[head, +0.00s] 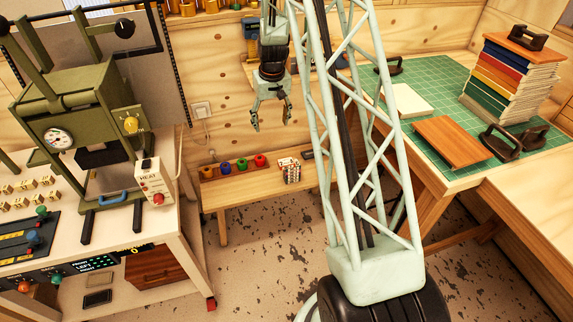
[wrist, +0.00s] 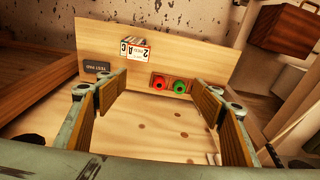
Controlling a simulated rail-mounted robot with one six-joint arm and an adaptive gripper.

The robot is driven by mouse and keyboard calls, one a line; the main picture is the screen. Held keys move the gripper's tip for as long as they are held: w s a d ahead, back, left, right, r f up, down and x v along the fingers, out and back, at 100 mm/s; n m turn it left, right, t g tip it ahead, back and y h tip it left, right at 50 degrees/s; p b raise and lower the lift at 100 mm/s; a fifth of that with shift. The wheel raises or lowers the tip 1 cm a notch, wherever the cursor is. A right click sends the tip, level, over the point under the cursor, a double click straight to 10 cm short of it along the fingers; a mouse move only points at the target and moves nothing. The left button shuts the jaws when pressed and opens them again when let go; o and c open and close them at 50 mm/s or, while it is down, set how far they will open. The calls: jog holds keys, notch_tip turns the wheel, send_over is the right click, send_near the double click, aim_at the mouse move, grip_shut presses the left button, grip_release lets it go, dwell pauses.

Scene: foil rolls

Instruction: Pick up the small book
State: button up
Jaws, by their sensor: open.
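My gripper (head: 271,118) hangs above the low wooden bench (head: 235,190) in the head view, fingers pointing down. It is open and empty, with its fingers wide apart in the wrist view (wrist: 162,92). A small white block with coloured markings (head: 290,170) lies on the bench, below and a little right of my gripper. In the wrist view this lettered white block (wrist: 135,49) is beyond the fingertips, left of centre. I cannot tell whether it is the small book.
Coloured rolls (head: 241,164) stand along the bench, left of the white block. A dark pad (wrist: 97,67) lies beside the block. A green press (head: 80,110) stands on the left cart. The right table holds a brown board (head: 452,141) and black clamp-like handles.

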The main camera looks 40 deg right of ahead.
jog(key=d+f, duration=0.4)
jog(key=f, duration=0.3)
jog(key=s+d+f, duration=0.1)
jog(key=d+f, duration=0.2)
jog(key=f, duration=0.4)
jog(key=shift+d+f+m, duration=0.3)
jog(key=shift+d+m, duration=0.05)
jog(key=shift+m, duration=0.05)
jog(key=shift+f, duration=0.1)
send_over(286, 162)
jog(key=shift+s+a+f+b, duration=0.1)
jog(key=shift+f+b, duration=0.05)
jog(key=shift+f, duration=1.25)
jog(key=shift+s+a+f+b, duration=0.1)
jog(key=shift+s+f, duration=0.05)
jog(key=shift+f, duration=1.25)
jog(key=shift+s+f+b, duration=0.1)
jog(key=shift+f+b, duration=0.05)
jog(key=shift+f, duration=1.25)
jog(key=shift+f, duration=0.15)
jog(key=shift+w+d+f+b, duration=0.1)
jog(key=shift+w+f+b, duration=0.1)
jog(key=shift+f, duration=1.05)
jog(key=shift+w+d+f+b, duration=0.1)
jog(key=shift+f+b, duration=0.05)
jog(key=shift+f, duration=1.05)
jog(key=c, duration=1)
jog(key=shift+r, duration=0.15)
